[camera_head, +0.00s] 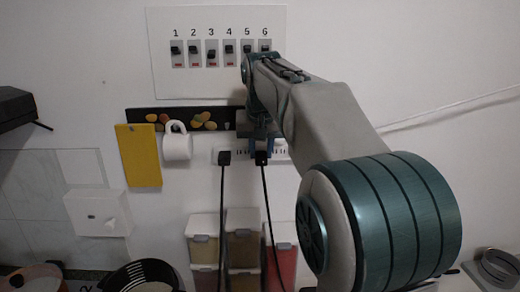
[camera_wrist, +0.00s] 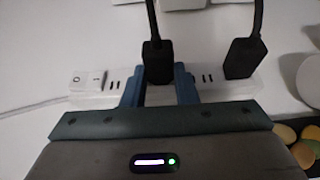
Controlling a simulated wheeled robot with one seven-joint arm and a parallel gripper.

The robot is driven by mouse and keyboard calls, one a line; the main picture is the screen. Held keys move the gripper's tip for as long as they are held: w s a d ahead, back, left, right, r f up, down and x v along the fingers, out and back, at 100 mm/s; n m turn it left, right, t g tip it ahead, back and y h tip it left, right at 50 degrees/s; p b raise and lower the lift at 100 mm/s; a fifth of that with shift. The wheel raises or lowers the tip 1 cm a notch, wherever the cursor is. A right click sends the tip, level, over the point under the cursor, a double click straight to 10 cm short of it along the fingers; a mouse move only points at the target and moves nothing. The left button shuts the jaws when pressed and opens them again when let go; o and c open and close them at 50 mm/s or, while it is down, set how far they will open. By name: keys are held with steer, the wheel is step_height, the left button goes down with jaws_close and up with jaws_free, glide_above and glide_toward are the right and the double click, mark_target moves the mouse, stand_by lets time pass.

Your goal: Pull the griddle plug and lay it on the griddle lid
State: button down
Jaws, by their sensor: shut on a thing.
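A white power strip (camera_head: 280,152) is fixed to the wall below the dark rail; it also shows in the wrist view (camera_wrist: 90,82). Two black plugs sit at it. My gripper (camera_head: 262,151) is at the right-hand plug (camera_head: 261,159), its blue fingers on either side of it. In the wrist view my gripper (camera_wrist: 158,85) is shut on this black plug (camera_wrist: 158,65), which is still against the strip. Its cord hangs down in the head view. I cannot tell from the cords which appliance it feeds. I cannot make out the griddle lid for certain.
The other black plug (camera_head: 224,157) is close beside; it also shows in the wrist view (camera_wrist: 242,60). A white mug (camera_head: 177,146) and yellow board (camera_head: 139,156) hang left. Spice dispensers (camera_head: 242,250) stand below, near the cords. A dark ridged round object (camera_head: 140,276) is lower left.

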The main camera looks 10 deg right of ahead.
mark_target(263, 160)
steer(key=shift+s+a, duration=0.1)
steer(key=shift+s, duration=0.45)
steer(key=shift+s+b, duration=0.1)
steer(key=shift+b, duration=0.2)
steer(key=shift+s, duration=0.3)
steer(key=shift+s+a, duration=0.1)
steer(key=shift+s, duration=0.1)
steer(key=shift+s+a+b, duration=0.2)
steer(key=shift+s+b, duration=0.4)
steer(key=shift+s, duration=0.4)
steer(key=shift+s+a+b, duration=0.2)
steer(key=shift+s+b, duration=0.35)
steer(key=shift+s, duration=0.4)
